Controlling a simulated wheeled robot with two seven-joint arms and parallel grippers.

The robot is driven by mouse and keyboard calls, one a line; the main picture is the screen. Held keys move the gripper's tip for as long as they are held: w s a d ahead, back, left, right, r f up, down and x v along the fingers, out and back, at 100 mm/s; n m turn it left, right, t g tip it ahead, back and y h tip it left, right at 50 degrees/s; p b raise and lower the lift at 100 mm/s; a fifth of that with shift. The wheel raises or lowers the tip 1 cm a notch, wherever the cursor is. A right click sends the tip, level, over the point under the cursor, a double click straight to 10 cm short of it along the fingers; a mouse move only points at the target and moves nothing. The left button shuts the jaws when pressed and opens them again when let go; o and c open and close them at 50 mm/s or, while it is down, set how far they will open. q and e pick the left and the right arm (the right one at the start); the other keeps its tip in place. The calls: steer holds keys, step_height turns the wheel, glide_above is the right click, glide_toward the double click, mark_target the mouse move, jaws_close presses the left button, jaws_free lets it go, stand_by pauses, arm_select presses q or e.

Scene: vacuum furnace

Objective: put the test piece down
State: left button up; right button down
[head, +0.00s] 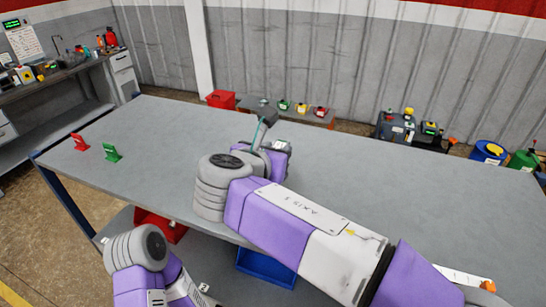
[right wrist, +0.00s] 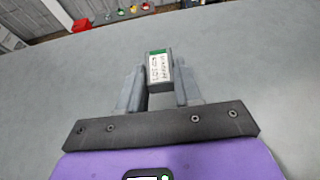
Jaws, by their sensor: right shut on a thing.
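The test piece (right wrist: 159,69) is a small dark grey block with a white, printed label and a green band, seen in the right wrist view. My right gripper (right wrist: 158,80) is shut on it, one finger on each side. In the head view my right gripper (head: 267,122) is over the middle of the grey table (head: 390,188), partly hidden by my own wrist. I cannot tell whether the piece touches the tabletop. My left arm shows only at the lower left of the head view; its gripper is out of frame.
A red stand (head: 80,142) and a green stand (head: 111,152) are on the table's left end. The tabletop around my right gripper is clear. Behind the table, a low bench (head: 290,115) holds small coloured items. Red and blue bins (head: 265,268) are under the table.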

steer(key=shift+w+f, duration=0.2)
steer(key=f, duration=0.2)
steer(key=s+f+b, duration=0.1)
steer(key=f, duration=0.2)
steer(key=shift+w+f+b, duration=0.15)
steer(key=shift+f+b, duration=0.2)
steer(key=shift+f, duration=1.8)
steer(key=shift+f, duration=0.15)
steer(key=c, duration=0.8)
jaws_free()
